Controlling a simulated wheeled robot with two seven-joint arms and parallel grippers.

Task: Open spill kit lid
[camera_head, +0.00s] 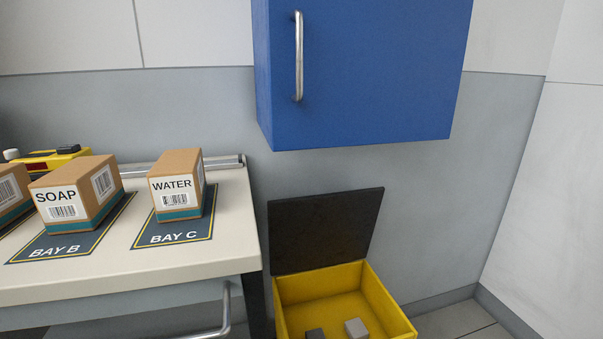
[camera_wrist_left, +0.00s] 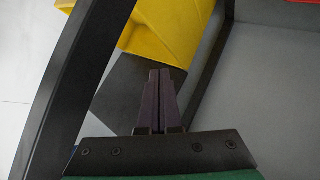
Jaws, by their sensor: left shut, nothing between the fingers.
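The spill kit is a yellow open-topped box (camera_head: 395,307) on the floor to the right of the table. Its black lid (camera_head: 325,232) stands raised, tilted up at the back edge of the box. Two small blocks, one dark (camera_head: 315,334) and one light grey (camera_head: 356,328), lie inside. In the left wrist view my left gripper (camera_wrist_left: 160,72) is shut and empty, with yellow box material (camera_wrist_left: 172,28) beyond its tips. A dark panel by the fingers may be the lid; contact is unclear. Neither gripper shows in the head view.
A table (camera_head: 200,257) at the left bears a SOAP box (camera_head: 78,195) and a WATER box (camera_head: 177,187) on bay mats. A blue wall cabinet (camera_head: 370,70) hangs above the kit. Dark frame bars (camera_wrist_left: 82,65) flank my left gripper.

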